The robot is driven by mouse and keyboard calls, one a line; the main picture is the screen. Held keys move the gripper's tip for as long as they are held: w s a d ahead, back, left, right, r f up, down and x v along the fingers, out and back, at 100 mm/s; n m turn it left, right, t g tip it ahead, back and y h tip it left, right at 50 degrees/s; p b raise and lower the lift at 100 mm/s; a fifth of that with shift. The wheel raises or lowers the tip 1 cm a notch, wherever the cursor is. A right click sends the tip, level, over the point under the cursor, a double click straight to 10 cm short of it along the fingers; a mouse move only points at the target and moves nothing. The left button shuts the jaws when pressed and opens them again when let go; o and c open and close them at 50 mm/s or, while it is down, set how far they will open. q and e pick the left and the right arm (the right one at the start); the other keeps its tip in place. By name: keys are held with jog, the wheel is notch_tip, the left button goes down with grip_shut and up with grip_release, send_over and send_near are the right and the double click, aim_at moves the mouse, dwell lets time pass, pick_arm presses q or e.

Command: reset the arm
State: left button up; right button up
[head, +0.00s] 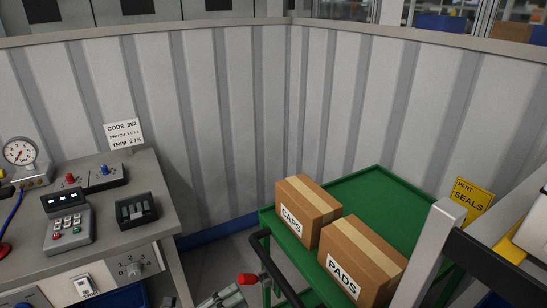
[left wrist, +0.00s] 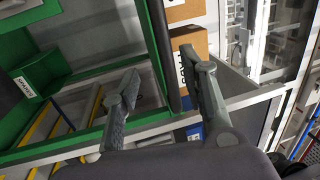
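My left gripper (head: 232,296) shows at the bottom edge of the head view, low beside the green cart (head: 375,185), partly cut off by the frame. In the left wrist view its two grey fingers (left wrist: 160,78) are spread apart with nothing held between them. Behind them are green framing and a cardboard box (left wrist: 190,45); the box appears beyond the right finger. A small red part (head: 247,280) shows just by the gripper in the head view; I cannot tell what it belongs to. My right gripper is not in view.
On the cart stand a CAPS box (head: 308,210) and a PADS box (head: 360,265). The black cart handle (head: 270,262) is close to my left gripper. A grey bench at left holds a keypad (head: 68,222), a gauge (head: 20,153) and a switch box (head: 90,178). Ribbed walls close the back.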

pick_arm(q)
jog(key=a+f+n+y+p, duration=0.1)
jog(key=a+f+n+y, duration=0.3)
jog(key=f, duration=0.4)
jog(key=s+a+f+n+t+y, duration=0.1)
jog(key=a+f+n+y, duration=0.25)
jog(key=f+n, duration=0.35)
jog(key=a+f+n+y+p, duration=0.1)
jog(key=a+f+n+y, duration=0.25)
jog(key=f, duration=0.45)
jog(key=s+a+f+n+g+y+p, duration=0.15)
jog(key=s+f+n+g+y, duration=0.35)
jog(key=s+f, duration=0.85)
jog(key=s+f+n+g, duration=0.3)
jog(key=s+f, duration=0.1)
jog(key=s, duration=0.8)
jog(key=s+d+f+n+g, duration=0.1)
jog(key=s+f+n+g, duration=0.2)
jog(key=s, duration=0.9)
notch_tip(320, 180, down, 2)
jog(key=shift+d+f+n+g+y, duration=0.15)
jog(key=shift+f+n+g+y, duration=0.15)
jog(key=shift+n, duration=0.15)
